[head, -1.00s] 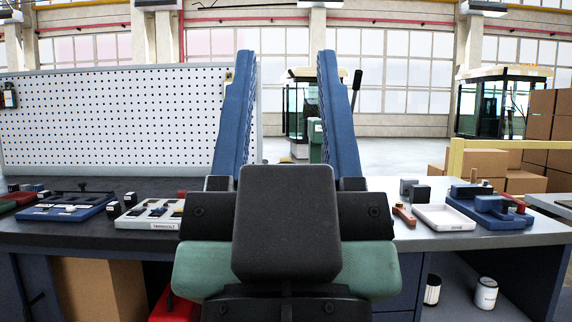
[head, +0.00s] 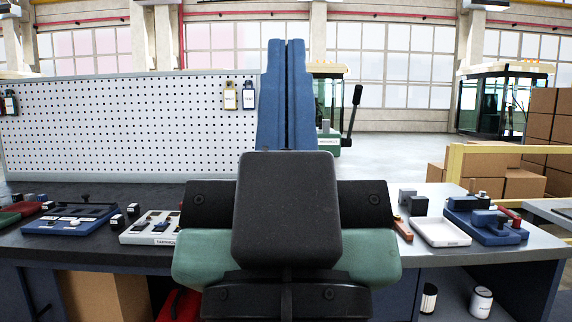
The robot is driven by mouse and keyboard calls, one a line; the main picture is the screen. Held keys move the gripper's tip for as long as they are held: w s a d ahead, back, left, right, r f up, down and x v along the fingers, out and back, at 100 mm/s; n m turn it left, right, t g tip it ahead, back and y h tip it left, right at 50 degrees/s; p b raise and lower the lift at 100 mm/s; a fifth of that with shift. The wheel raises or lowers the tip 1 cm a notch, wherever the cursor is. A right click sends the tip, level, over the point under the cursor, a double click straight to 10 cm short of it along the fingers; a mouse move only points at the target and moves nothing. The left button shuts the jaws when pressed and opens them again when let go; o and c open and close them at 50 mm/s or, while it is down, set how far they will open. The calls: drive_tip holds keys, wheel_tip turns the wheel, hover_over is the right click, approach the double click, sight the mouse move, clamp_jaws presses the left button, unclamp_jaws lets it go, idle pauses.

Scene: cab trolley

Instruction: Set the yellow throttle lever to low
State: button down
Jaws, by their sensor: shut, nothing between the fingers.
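My gripper (head: 288,43) stands upright in the middle of the head view, its two long blue fingers side by side and shut with nothing between them. No yellow throttle lever can be made out. A light grey panel (head: 133,238) with small dark controls lies on the bench to the left of my gripper's body, which hides its right part. Behind, past the bench, a green-based machine (head: 328,142) has a black-handled lever (head: 353,112) leaning to the right. My fingers hide part of this machine, and its lever stands to their right.
A blue tray (head: 45,226) with parts lies left; a white tray (head: 440,243) and blue fixture (head: 490,237) lie right. A white pegboard (head: 120,125) stands behind left. Cardboard boxes (head: 480,165) and a yellow rail are at right.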

wheel_tip(320, 180, up, 22)
drive_tip(key=p, duration=1.9)
